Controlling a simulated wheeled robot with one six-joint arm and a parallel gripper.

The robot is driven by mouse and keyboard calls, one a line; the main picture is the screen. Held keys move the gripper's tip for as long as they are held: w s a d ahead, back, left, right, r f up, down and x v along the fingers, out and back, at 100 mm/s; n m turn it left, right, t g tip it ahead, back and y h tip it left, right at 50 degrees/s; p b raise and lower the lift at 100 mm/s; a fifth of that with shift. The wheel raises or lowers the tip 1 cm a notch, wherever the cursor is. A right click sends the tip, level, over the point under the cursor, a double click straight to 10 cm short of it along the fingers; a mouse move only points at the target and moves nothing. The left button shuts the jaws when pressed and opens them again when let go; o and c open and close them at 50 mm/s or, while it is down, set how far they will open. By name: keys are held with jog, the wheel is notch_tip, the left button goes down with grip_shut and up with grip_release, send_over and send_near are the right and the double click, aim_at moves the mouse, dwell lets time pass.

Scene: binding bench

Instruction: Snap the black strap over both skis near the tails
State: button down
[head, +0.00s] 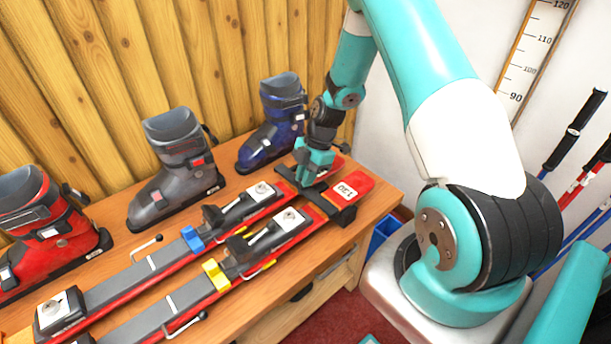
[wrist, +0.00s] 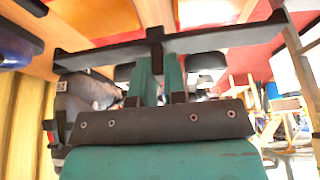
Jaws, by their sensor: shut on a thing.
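Two red skis with grey tops lie side by side on the wooden bench. The near ski (head: 352,186) has a yellow binding part and a tail marked 130; the far ski (head: 150,263) has a blue one. The black strap (head: 326,206) spans crosswise at the tails, with a downturned end at the near ski's outer edge. My gripper (head: 308,183) is above the tails, shut on the strap's middle tab. In the wrist view the strap (wrist: 215,42) stretches wide on both sides of the fingers (wrist: 160,80). I cannot tell whether it touches the skis.
Blue (head: 272,125), grey (head: 174,168) and red (head: 48,232) ski boots stand along the back of the bench (head: 110,210), by the plank wall. Small crank handles stick out beside the skis. Ski poles (head: 577,130) lean on the right, and a blue bin (head: 384,230) is below the bench end.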

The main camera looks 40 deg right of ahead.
jog(key=shift+f+b, duration=1.2)
jog(key=shift+f, duration=0.45)
jog(key=c, duration=0.6)
grip_release()
jog(key=shift+r+p, duration=3.35)
jog(key=shift+r, duration=1.7)
